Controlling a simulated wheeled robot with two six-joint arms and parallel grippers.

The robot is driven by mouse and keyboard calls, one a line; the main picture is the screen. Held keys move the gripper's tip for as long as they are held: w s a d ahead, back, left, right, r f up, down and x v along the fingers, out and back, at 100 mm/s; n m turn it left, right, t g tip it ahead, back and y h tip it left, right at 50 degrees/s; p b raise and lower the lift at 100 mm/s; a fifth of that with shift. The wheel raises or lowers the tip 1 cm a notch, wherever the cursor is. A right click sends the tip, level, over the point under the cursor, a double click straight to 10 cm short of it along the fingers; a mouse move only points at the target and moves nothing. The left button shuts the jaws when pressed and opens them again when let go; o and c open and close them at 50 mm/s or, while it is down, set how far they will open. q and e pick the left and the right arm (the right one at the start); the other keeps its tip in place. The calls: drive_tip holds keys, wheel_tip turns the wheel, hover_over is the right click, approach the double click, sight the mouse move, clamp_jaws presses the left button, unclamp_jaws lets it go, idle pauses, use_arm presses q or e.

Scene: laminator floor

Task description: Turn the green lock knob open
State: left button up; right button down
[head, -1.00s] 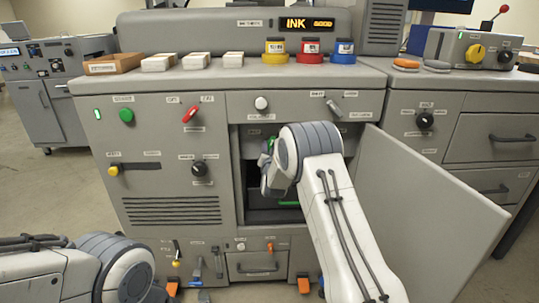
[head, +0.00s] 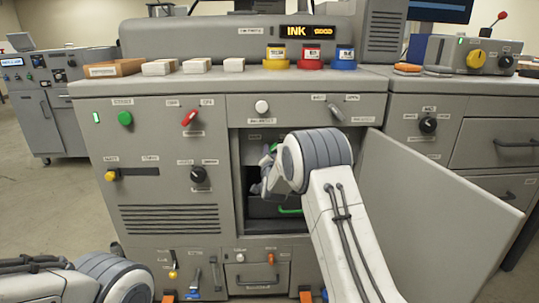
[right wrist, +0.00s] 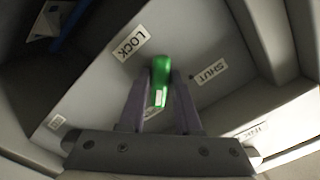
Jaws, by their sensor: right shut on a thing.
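The green lock knob (right wrist: 161,78) shows in the right wrist view on a grey panel, between a LOCK label (right wrist: 129,44) and a SHUT label (right wrist: 210,72). My right gripper (right wrist: 160,92) has its two fingers on either side of the knob, shut on it. In the head view my right gripper (head: 268,172) reaches into the open bay of the grey machine, and my own arm hides most of it and the knob. My left arm enters at the lower left of the head view; its gripper does not show.
An open grey door (head: 430,215) stands to the right of my right arm. A green handle (head: 290,211) shows low in the bay. Ink tubs, including a red one (head: 310,57), stand on the machine top. Clear floor (head: 45,205) lies at the left.

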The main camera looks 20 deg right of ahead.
drive_tip(key=c, duration=0.6)
unclamp_jaws()
drive_tip(key=v, duration=1)
drive_tip(key=shift+s+r, duration=0.1)
drive_tip(key=shift+s, duration=0.1)
drive_tip(key=shift+a, duration=0.1)
